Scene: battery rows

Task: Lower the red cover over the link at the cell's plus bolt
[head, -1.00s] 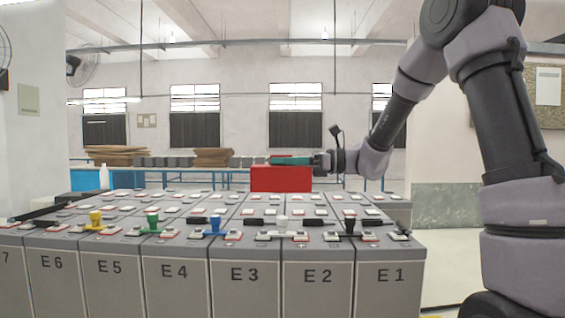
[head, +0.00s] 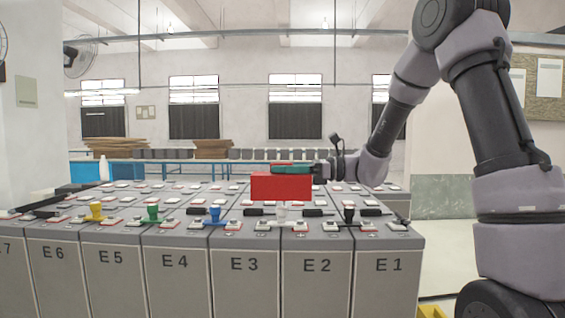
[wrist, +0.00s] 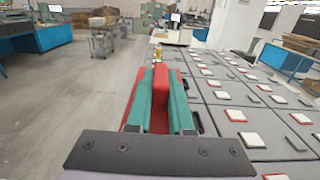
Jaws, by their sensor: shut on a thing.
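The red cover (head: 281,188) is held level over the cell tops, behind or above the white-knobbed link (head: 281,212) between cells E2 and E3. I cannot tell its exact depth or height. My gripper (head: 291,170) comes in from the right, its teal fingers shut on the cover's upper part. In the wrist view, the red cover (wrist: 161,88) sits between the two teal fingers of my gripper (wrist: 160,102). The cover hides pads and any link behind it. Several light pads, some red-rimmed, mark the cell bolts.
Other links with a black knob (head: 349,213), blue knob (head: 214,213), green knob (head: 152,212) and yellow knob (head: 96,210) stand along the front row. A white bottle (head: 104,169) stands at the back left. Open floor (wrist: 70,110) lies beside the cells.

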